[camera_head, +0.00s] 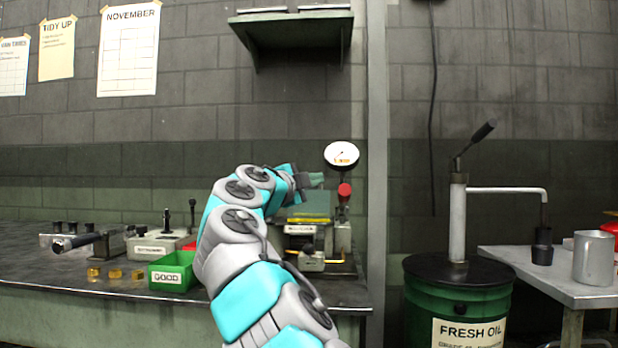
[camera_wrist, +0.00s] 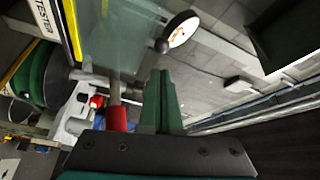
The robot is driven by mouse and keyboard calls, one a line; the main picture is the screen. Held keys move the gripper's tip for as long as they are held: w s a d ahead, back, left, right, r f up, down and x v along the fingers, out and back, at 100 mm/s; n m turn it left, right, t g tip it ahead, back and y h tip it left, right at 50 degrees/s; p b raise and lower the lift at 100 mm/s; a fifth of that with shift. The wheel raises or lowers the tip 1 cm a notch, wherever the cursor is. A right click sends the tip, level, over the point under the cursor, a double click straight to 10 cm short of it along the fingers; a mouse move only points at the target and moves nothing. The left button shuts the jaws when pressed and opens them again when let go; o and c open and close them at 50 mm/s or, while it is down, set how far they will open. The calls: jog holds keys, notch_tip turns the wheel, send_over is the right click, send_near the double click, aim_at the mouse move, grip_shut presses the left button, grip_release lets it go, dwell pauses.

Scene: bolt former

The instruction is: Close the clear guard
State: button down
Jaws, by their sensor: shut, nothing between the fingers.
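The clear guard (camera_head: 309,203) is a greenish see-through pane with a yellow lower edge, on the small bench machine at the bench's right end. In the wrist view the clear guard (camera_wrist: 118,45) fills the upper middle, with a yellow strip at its left. My gripper (camera_head: 317,179) is above the pane, near the red-knobbed lever (camera_head: 344,190). In the wrist view my gripper's green fingers (camera_wrist: 162,98) are together and empty, with the lever's red grip (camera_wrist: 117,118) just left of them. I cannot tell whether the fingers touch the pane. My arm hides part of the machine.
A round white gauge (camera_head: 341,155) stands above the machine. A green bin (camera_head: 173,272) and several brass blocks (camera_head: 115,273) lie left of my arm. A green oil drum (camera_head: 458,300) with a pump stands right, beside a side table (camera_head: 555,276). A shelf (camera_head: 292,24) hangs above.

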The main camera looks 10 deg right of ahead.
jog(key=shift+p+x, duration=1)
jog(key=shift+x, duration=1.75)
